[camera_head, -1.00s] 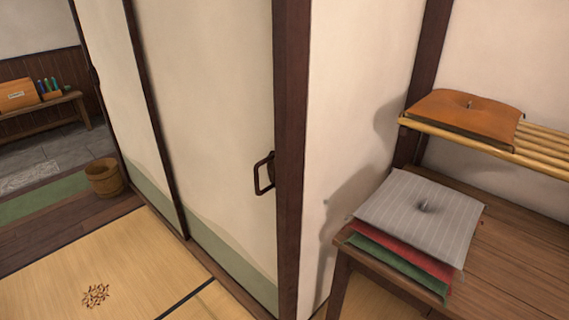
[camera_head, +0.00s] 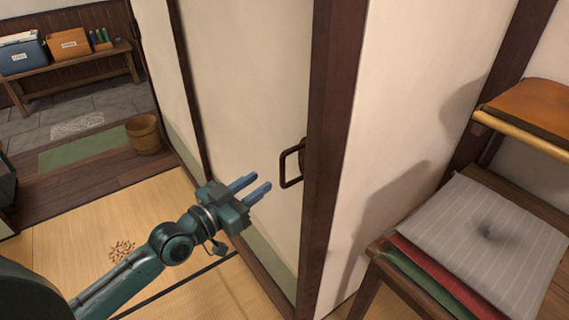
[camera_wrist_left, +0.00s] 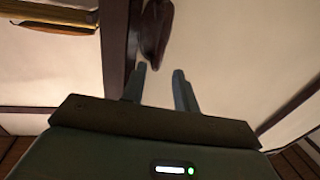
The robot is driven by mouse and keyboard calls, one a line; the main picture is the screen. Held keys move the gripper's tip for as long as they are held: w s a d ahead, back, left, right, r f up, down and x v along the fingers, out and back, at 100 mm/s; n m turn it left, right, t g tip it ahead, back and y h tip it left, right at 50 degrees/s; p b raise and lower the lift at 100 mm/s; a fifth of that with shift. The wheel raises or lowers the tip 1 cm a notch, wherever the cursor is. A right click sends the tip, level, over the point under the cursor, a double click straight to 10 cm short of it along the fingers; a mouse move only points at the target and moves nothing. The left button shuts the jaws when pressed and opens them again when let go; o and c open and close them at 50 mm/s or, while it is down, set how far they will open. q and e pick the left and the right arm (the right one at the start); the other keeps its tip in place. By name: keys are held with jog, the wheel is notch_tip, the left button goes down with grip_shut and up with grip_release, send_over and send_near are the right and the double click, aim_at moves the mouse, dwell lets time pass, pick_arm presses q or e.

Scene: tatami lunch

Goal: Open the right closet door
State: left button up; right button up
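The right closet door (camera_head: 240,95) is a cream sliding panel with a green lower band, standing beside a dark wooden post (camera_head: 332,130). Its dark loop handle (camera_head: 290,163) is near its right edge, next to the post. My left gripper (camera_head: 259,187) is open and empty, with its fingers pointing at the handle from the left and slightly below, apart from it. In the left wrist view the handle (camera_wrist_left: 153,35) lies just ahead of the two spread fingertips (camera_wrist_left: 160,72). My right gripper is not in view.
A wooden bucket (camera_head: 144,134) is at the back left. The tatami floor (camera_head: 75,215) before the door is mostly clear.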

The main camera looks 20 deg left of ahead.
aim_at(283, 183)
pick_arm(q)
jog(key=x, duration=0.8)
jog(key=shift+w+d, duration=0.15)
jog(key=shift+w, duration=0.2)
jog(key=shift+c, duration=0.5)
grip_shut()
